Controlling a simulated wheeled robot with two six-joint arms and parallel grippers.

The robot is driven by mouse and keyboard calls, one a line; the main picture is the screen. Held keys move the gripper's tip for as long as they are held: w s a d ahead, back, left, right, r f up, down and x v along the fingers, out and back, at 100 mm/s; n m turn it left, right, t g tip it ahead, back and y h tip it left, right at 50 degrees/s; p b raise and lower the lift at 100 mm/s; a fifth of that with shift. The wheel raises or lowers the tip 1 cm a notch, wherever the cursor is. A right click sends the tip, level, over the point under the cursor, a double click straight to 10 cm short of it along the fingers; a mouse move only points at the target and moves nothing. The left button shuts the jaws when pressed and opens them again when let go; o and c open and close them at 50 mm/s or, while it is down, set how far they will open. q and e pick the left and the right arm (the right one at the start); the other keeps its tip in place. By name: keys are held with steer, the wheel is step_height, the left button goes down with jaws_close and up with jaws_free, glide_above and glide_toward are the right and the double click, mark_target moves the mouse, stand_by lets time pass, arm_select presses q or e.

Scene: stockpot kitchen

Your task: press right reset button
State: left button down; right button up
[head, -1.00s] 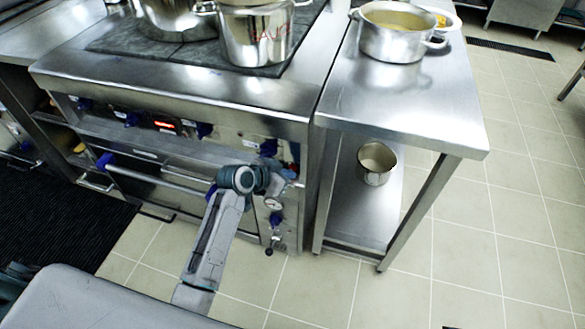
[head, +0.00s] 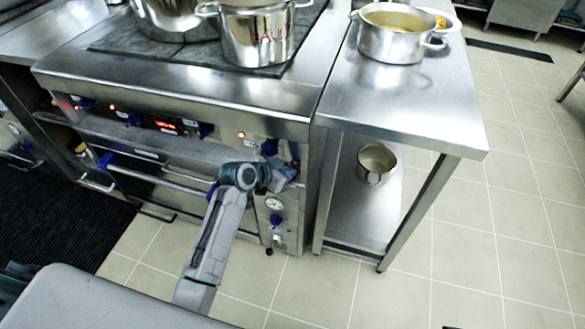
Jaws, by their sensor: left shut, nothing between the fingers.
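The stove's front control panel (head: 230,134) carries blue knobs, small lights and a red display. My left arm reaches up from the lower left, and my left gripper (head: 288,172) is at the panel's right end, near a blue knob (head: 269,147) and above a round gauge (head: 274,203). The gripper is shut and empty. Whether its tips touch the panel I cannot tell. I cannot pick out the right reset button; the wrist and gripper cover part of the panel there. My right gripper is not in view.
An oven handle bar (head: 160,176) runs along the stove front, left of my arm. Pots, one a steel stockpot (head: 256,36), stand on the stove. A steel side table (head: 405,110) stands to the right, with a pot (head: 392,38) on top and a small pot (head: 374,165) below.

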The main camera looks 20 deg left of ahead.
arm_select(q)
steer(key=shift+w+r, duration=0.1)
steer(key=shift+r, duration=0.1)
stand_by(0.4)
steer(key=shift+s+d+f+p, duration=0.2)
steer(key=shift+s+f+p, duration=0.25)
steer(key=shift+s, duration=0.35)
steer(key=s+p, duration=0.1)
steer(key=s, duration=0.1)
steer(key=s+p, duration=0.1)
steer(key=s, duration=0.2)
steer(key=shift+a, duration=0.2)
stand_by(0.6)
